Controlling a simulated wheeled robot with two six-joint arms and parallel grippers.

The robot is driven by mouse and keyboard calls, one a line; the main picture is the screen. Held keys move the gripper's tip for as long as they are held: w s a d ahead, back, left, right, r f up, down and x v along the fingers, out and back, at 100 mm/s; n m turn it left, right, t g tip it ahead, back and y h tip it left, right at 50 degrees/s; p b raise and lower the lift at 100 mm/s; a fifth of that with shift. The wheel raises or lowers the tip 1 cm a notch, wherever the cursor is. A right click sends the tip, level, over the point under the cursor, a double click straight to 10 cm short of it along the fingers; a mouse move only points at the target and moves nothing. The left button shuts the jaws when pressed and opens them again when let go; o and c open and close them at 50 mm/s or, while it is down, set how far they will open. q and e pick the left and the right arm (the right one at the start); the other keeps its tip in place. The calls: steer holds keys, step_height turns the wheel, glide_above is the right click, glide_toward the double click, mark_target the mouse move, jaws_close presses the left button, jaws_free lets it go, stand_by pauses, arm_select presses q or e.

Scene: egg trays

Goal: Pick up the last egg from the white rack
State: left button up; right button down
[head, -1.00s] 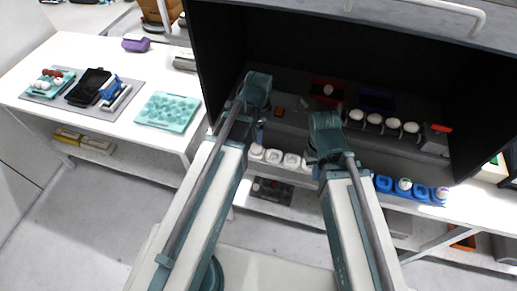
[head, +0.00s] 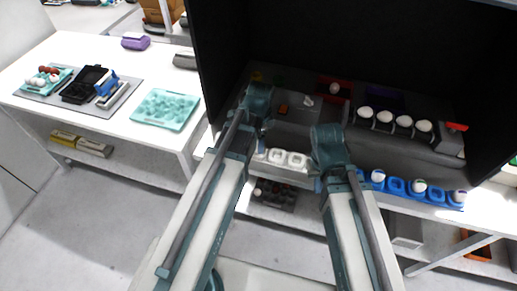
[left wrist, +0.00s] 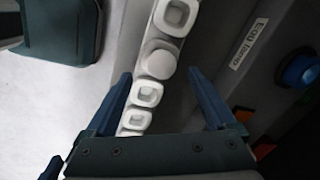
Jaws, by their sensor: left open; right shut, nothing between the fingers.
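The white rack (left wrist: 165,14) runs up the left wrist view as a row of square cups. One pale egg (left wrist: 157,60) sits in a cup; the cups beside it look empty. My left gripper (left wrist: 160,76) is open, its blue fingers on either side of the rack near the egg, not closed on it. In the head view the white rack (head: 297,160) shows between my arms, partly hidden by them. My left gripper (head: 261,128) is at its left end, its fingertips hard to see. My right gripper (head: 319,184) is shut and empty at the rack's right end.
A blue rack (head: 396,187) with a few eggs lies to the right. Several white eggs (head: 404,121) stand in a row behind it, inside the dark enclosure. A teal egg tray (head: 166,109) lies on the left table. A label (left wrist: 249,43) is beside the rack.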

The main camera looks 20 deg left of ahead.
arm_select(q)
steer(key=f+b, duration=0.2)
steer(key=f, duration=0.1)
steer(key=f+b, duration=0.1)
steer(key=shift+w+a+f+b, duration=0.15)
steer(key=shift+w+f+b, duration=0.1)
steer(key=shift+w+b, duration=0.15)
steer(key=shift+r, duration=0.1)
steer(key=c, duration=0.8)
